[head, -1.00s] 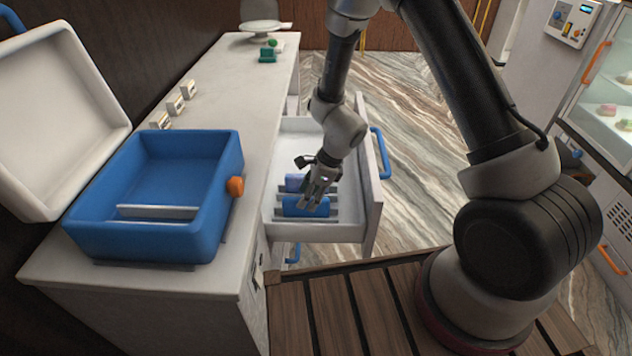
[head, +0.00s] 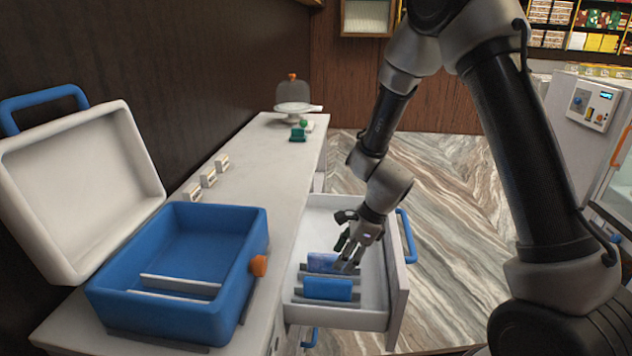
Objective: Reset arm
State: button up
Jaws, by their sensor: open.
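My gripper (head: 347,258) is open and points down over the open drawer (head: 373,299) below the counter. Its fingertips are just above or beside the blue blocks; I cannot tell whether they touch. One blue block (head: 328,289) lies at the front of the drawer between grey dividers. A second, bluish-violet block (head: 322,263) lies behind it, partly hidden by the fingers. My arm reaches in from the upper right.
An open blue box (head: 190,316) with a white lid (head: 75,190) stands on the white counter (head: 262,150). Small white cards (head: 207,175) line the counter's wall side. A domed stand (head: 293,95) and a green item (head: 298,134) are at the far end. Marble floor is free right of the drawer.

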jog(key=s+d+r+n+t+h, duration=0.1)
jog(key=s+d+r+n, duration=0.5)
jog(key=r, duration=0.4)
jog(key=s+d+r+n+t+h, duration=0.1)
jog(key=s+d+r+n+h, duration=0.1)
jog(key=s+d+r+n, duration=0.5)
jog(key=s+d+r+n+t+h, duration=0.1)
jog(key=s+d+r+n, duration=0.5)
jog(key=d+r, duration=0.5)
notch_tip(320, 180, up, 2)
jog(key=shift+s+r+n+t+h, duration=0.1)
jog(key=shift+s+n+t+h, duration=0.25)
jog(key=shift+s, duration=0.5)
